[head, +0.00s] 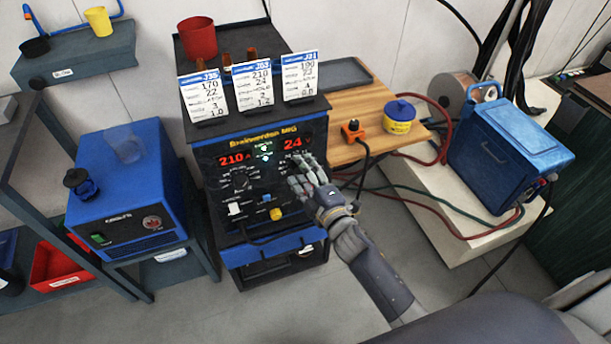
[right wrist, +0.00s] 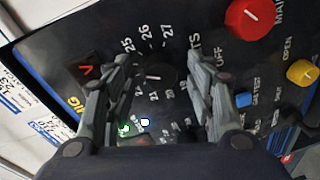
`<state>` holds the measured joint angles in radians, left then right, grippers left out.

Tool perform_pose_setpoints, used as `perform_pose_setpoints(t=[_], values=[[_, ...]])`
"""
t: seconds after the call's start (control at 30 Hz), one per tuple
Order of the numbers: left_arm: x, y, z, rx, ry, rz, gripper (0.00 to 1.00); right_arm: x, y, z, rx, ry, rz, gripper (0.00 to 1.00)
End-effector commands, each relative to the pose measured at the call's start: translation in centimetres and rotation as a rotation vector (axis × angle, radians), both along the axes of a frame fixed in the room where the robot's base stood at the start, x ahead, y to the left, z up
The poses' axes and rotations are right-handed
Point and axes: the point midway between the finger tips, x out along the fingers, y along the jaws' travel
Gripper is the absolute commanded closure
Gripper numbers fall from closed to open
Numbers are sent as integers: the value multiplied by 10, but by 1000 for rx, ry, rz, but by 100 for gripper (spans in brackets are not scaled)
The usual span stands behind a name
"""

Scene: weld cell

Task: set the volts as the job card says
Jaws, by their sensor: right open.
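The welder (head: 262,180) stands in the middle of the head view, with red displays reading 210 on the left and 24 on the right. Three job cards stand on top: a left card (head: 204,97), a middle card (head: 259,84) headed J03 with 210 and 24, and a right card (head: 301,76). My right gripper (head: 300,175) is open at the panel's right side, hiding the volts knob there. In the right wrist view the volts knob (right wrist: 155,76) lies between the open fingers, with scale numbers from 21 to 27 around it. Contact is unclear. My left gripper is out of view.
Near the volts knob are a red knob (right wrist: 252,14), a yellow knob (right wrist: 301,72) and a blue button (right wrist: 243,99). The amps knob (head: 240,181) is left of my gripper. A wooden side table (head: 350,108) stands right of the welder, with cables below.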

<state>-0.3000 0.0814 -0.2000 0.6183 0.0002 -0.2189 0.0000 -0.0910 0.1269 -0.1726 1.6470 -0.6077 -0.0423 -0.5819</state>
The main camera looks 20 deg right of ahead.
Motion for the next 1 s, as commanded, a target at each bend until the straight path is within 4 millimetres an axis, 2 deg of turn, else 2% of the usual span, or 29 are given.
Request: perform_pose_setpoints(t=[0.17, 0.6, 0.8, 1.0], values=[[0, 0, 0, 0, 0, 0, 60, -16, -3, 0, 0, 2, 0, 50], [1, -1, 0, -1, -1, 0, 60, -98, -15, 5, 0, 3, 0, 50], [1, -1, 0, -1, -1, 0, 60, -115, -18, 7, 0, 1, -1, 50], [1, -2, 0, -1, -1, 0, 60, -118, -18, 8, -1, 0, 0, 50]])
